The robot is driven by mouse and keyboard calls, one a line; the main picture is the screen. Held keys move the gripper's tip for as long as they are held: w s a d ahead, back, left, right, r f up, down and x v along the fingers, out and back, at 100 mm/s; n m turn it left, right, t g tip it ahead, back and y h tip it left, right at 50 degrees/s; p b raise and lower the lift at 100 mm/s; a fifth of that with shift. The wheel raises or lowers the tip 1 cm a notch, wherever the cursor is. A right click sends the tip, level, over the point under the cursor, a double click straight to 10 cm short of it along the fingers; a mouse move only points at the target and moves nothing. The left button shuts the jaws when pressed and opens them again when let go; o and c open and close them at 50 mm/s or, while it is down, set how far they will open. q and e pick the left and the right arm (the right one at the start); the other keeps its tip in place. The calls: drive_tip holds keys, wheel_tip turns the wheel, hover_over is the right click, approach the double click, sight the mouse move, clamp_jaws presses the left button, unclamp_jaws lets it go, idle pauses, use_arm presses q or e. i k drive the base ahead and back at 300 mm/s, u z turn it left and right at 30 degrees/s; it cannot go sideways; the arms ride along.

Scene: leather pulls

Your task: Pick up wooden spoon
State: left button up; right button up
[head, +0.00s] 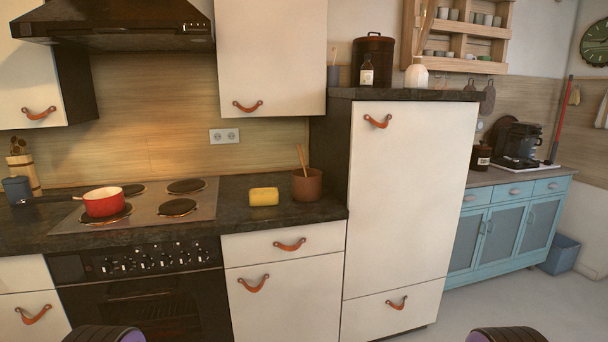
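Thin wooden handles (301,156) stick up out of a brown pot (307,185) on the dark counter, right of the stove. One of these may be the wooden spoon, but the lower ends are hidden inside the pot. More wooden utensils or handles (17,147) stand in a light wooden holder (24,174) at the far left of the counter. They are too small to tell apart. Only dark rounded parts of my two arms show at the bottom edge. No gripper fingers are in view.
A yellow sponge-like block (264,196) lies left of the brown pot. A red pan (104,202) sits on the stove. A tall white cabinet (408,190) borders the counter on the right, and wall cabinets (270,55) hang above. Floor is clear at the lower right.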

sight(298, 146)
drive_tip(key=u, duration=1)
drive_tip(key=i, duration=1.45)
drive_tip(key=z, duration=0.65)
